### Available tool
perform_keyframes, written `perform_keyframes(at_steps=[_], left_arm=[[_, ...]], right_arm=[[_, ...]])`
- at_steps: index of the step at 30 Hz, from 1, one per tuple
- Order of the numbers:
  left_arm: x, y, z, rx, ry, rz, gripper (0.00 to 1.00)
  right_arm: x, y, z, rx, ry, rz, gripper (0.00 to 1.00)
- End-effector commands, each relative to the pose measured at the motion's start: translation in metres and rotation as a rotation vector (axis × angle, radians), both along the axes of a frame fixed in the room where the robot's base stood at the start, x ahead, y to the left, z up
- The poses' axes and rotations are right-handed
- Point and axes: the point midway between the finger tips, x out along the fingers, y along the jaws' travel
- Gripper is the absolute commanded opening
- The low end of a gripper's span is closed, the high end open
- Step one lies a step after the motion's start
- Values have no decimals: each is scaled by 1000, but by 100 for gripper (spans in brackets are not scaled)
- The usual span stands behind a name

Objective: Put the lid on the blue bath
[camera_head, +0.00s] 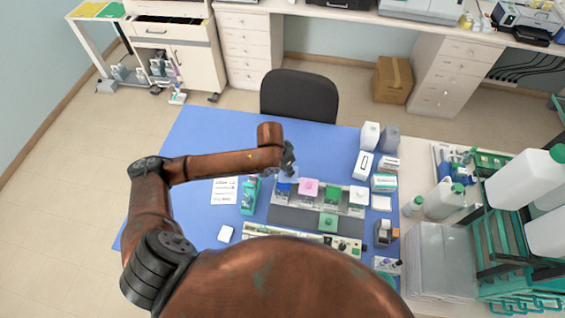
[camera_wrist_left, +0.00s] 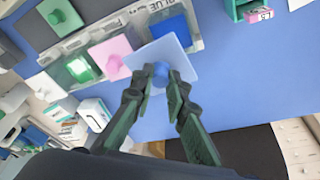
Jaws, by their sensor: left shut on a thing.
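My left gripper (camera_head: 289,163) is shut on the knob of a pale blue, see-through square lid (camera_wrist_left: 182,52). In the left wrist view its fingertips (camera_wrist_left: 161,76) pinch the blue knob. The lid looks tilted in that view and overlaps the near edge of the blue bath (camera_wrist_left: 175,29), which is open and has a "BLUE" label beside it. The gap between lid and bath cannot be told. My right gripper is not in view.
Beside the blue bath stands a bath with a pink lid (camera_head: 308,187), then an open green bath (camera_wrist_left: 76,68) and one with a white lid (camera_head: 358,195). A green lid (camera_head: 328,221) lies on the grey mat (camera_head: 290,217).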

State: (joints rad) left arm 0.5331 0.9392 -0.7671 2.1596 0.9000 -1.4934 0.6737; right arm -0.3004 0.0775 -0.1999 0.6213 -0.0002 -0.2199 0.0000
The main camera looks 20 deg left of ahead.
Motion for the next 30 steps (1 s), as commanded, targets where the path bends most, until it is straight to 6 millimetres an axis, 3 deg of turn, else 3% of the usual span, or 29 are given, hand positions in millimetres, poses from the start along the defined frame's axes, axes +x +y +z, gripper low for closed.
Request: perform_keyframes(at_steps=[1, 3, 9, 30], left_arm=[[-4, 4, 4, 2, 3, -27, 0], [-7, 8, 0, 5, -1, -65, 0], [-12, 13, -8, 9, -12, -123, 0], [-12, 13, -40, 10, -13, -127, 0]], right_arm=[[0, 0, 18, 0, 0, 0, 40], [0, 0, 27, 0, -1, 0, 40], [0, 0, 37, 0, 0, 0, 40], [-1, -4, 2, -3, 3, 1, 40]])
